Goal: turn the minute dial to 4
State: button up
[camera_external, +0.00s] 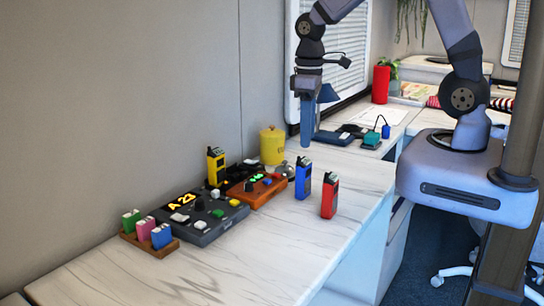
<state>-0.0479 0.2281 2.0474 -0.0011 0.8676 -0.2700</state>
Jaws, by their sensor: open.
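A dark grey control box (205,222) with a lit yellow "A 23" display sits on the marble-look counter (262,262). I cannot tell which control is the minute dial, and no dial numbers are readable. My gripper (311,124) points down over the far part of the counter, behind and apart from both boxes. It is open, and I see nothing held in it.
Blue (303,178), red (329,198) and yellow (216,167) radios stand around the boxes. A yellow canister (272,146) and silver bell (286,169) are behind them. A wooden rack (150,242) with coloured blocks is front left. The front counter is clear.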

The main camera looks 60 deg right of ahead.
aim_at(248, 182)
jog(key=w+a+f+n+b, duration=0.1)
jog(key=w+f, duration=0.1)
jog(key=w, duration=0.3)
jog(key=w+a+f+n+b, duration=0.1)
jog(key=w+a+f+n, duration=0.1)
jog(key=w, duration=0.3)
jog(key=w+a+f+n+b, duration=0.1)
jog(key=w+f+n+b, duration=0.1)
jog(key=w+f, duration=0.2)
jog(key=shift+w+a, duration=0.15)
jog(key=shift+w, duration=0.7)
jog(key=shift+f, duration=0.1)
jog(key=shift+s+f+p, duration=0.1)
jog(key=shift+f+p, duration=0.8)
jog(key=shift+f, duration=2.65)
grip_shut()
